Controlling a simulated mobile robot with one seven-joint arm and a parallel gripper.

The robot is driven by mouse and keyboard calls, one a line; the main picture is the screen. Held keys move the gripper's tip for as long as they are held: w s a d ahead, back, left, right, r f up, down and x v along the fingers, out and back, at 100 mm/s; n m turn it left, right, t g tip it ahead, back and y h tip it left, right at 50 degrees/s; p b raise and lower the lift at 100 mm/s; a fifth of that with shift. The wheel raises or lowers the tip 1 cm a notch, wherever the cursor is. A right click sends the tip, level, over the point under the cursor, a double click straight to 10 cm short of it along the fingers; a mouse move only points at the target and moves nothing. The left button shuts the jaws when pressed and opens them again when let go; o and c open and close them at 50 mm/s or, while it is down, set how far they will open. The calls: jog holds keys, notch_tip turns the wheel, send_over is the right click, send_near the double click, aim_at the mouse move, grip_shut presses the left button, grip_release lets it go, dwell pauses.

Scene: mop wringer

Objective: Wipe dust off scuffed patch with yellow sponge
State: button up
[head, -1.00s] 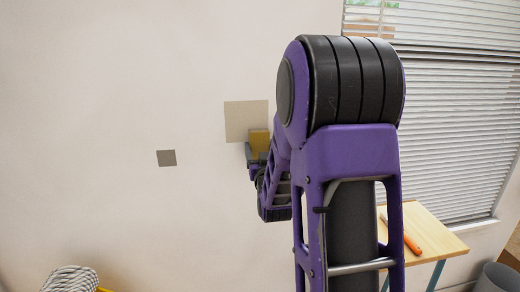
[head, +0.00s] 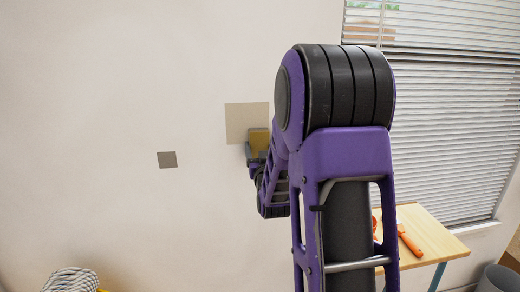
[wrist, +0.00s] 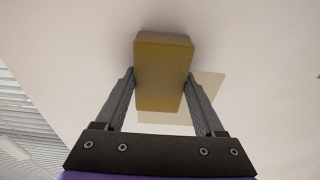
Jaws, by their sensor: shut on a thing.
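The yellow sponge (head: 259,139) is clamped between the two fingers of my gripper (head: 257,157), in front of the wall. In the wrist view the sponge (wrist: 163,65) sits between both fingertips of my gripper (wrist: 163,88), its far end close to the wall; whether it touches cannot be told. A beige square patch (head: 240,122) on the wall is partly covered by the sponge, and its edge shows beside it in the wrist view (wrist: 208,92). A smaller grey square (head: 167,159) lies on the wall to the left. Which square is the scuffed patch is unclear.
A wooden table (head: 445,248) with an orange-handled tool (head: 409,242) stands at right, below window blinds (head: 455,130). A grey bin (head: 498,280) is at the lower right. A white mop head (head: 70,281) shows lower left.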

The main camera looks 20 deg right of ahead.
aim_at(260, 133)
jog(key=shift+r+p, duration=1.65)
jog(key=shift+r, duration=4.55)
jog(key=shift+f, duration=0.1)
jog(key=shift+w+b, duration=0.1)
jog(key=shift+b, duration=0.5)
notch_tip(260, 133, down, 2)
jog(key=shift+f+b, duration=0.15)
jog(key=shift+b, duration=1)
jog(key=shift+f, duration=5)
jog(key=shift+r, duration=0.1)
jog(key=shift+r+p, duration=0.7)
jog(key=shift+r, duration=1.55)
